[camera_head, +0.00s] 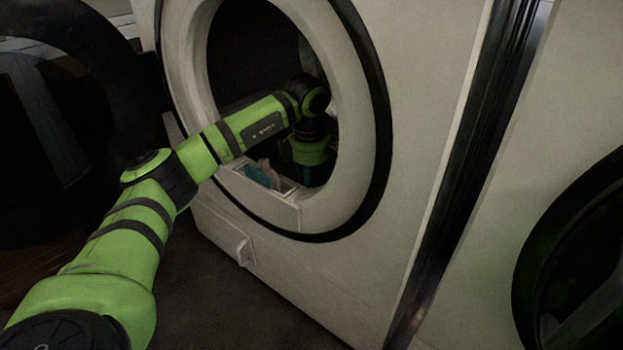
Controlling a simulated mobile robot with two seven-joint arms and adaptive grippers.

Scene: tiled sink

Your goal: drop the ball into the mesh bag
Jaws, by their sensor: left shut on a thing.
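My left arm reaches from the lower left through the round opening of a white front-loading machine (430,120). The wrist bends down inside, and my left gripper (308,174) points down into the dark interior just behind the opening's lower lip. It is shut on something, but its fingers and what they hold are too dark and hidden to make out. I cannot identify the ball or the mesh bag. A small pale and reddish patch (333,132) shows right of the wrist, too small to name. My right gripper is not in view.
The opening's thick pale rim (345,190) closely surrounds my forearm. A small teal and whitish item (262,174) lies in a recess at its lower lip. A second machine with a dark round door (575,260) stands at right. Dark floor (265,310) lies below.

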